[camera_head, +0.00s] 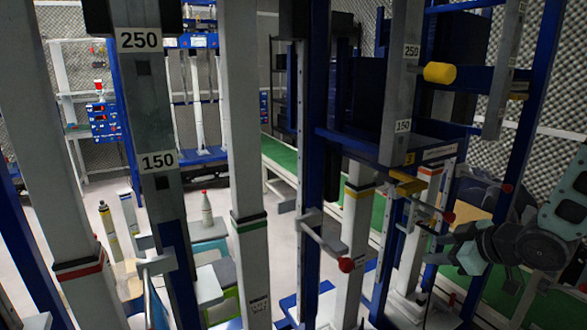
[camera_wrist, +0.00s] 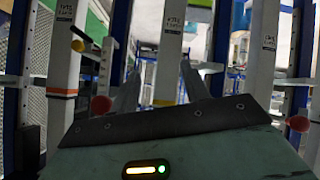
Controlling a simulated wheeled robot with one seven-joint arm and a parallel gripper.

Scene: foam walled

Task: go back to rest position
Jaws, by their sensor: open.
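My arm (camera_head: 530,240) reaches in from the right edge of the head view, bent, with its wrist close to the blue and white posts. My gripper (camera_wrist: 160,85) shows in the wrist view with its two grey fingers apart. I see nothing between them except a white post behind. The fingers point towards the posts. In the head view the fingertips are hard to make out among the posts.
A white post with a green band (camera_head: 245,200) and a grey post marked 150 and 250 (camera_head: 150,100) stand in front. Red-tipped rods (camera_head: 346,264) and a yellow-ended rod (camera_head: 439,73) stick out. A green conveyor (camera_head: 280,154) lies behind. Pale floor shows at left.

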